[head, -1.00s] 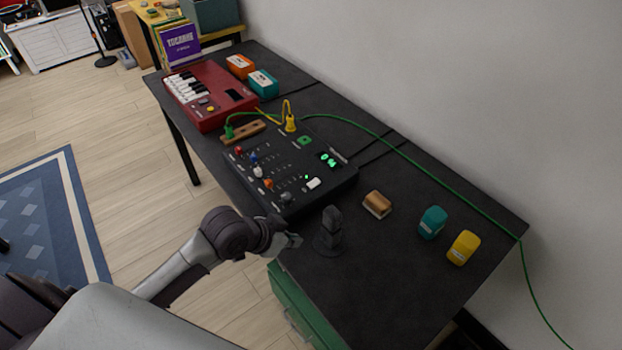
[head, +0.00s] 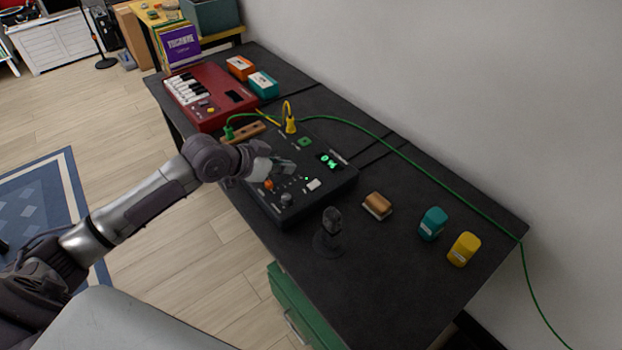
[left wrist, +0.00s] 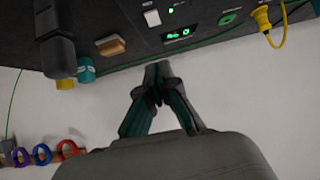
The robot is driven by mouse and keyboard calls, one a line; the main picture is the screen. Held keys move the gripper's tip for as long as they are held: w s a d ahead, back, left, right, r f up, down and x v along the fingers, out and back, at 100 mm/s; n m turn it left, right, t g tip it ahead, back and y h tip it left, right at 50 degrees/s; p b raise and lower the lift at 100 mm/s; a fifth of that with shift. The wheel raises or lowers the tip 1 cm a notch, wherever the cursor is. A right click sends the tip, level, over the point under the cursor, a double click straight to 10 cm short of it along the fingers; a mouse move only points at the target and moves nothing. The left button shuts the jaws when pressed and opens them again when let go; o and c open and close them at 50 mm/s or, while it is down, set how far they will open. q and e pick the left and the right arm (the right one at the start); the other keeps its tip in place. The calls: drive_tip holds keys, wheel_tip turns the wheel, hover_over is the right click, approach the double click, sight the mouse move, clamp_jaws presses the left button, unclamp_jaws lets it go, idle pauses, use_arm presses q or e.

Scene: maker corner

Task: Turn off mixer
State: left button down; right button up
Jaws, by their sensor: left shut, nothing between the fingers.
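The black mixer (head: 322,197) lies on the dark table. Its green-lit display (head: 329,160) is on and also shows in the left wrist view (left wrist: 179,34). A white button (head: 314,184), a green button (head: 305,142), an orange knob (head: 269,184) and a dark dial (head: 286,199) show on its top. The white button is also in the left wrist view (left wrist: 152,17). My left gripper (head: 288,168) is above the mixer's left-middle part and hides some knobs. In the left wrist view its fingers (left wrist: 157,75) are together and empty. My right gripper is not in view.
A small microphone (head: 332,222) stands close in front of the mixer. A brown block (head: 377,204), teal (head: 433,222) and yellow (head: 464,248) items lie to the right. A red keyboard (head: 210,97) is behind. Green (head: 440,175) and yellow (head: 287,103) cables run by the mixer.

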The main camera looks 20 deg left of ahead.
use_arm(q)
hover_over(318, 181)
drive_tip(key=s+a, duration=0.2)
drive_tip(key=s, duration=0.1)
drive_tip(key=f, duration=0.5)
drive_tip(key=shift+d+f+p, duration=0.1)
drive_tip(key=shift+d+p, duration=0.1)
drive_tip(key=shift+p, duration=0.1)
drive_tip(key=f, duration=0.2)
drive_tip(key=shift+w+d+f, duration=0.2)
drive_tip(key=shift+w+f, duration=0.15)
drive_tip(key=shift+f, duration=0.9)
drive_tip(key=shift+w+f, duration=0.1)
drive_tip(key=shift+f, duration=0.2)
drive_tip(key=shift+r, duration=0.15)
drive_tip(key=shift+d, duration=0.1)
drive_tip(key=shift+w, duration=0.1)
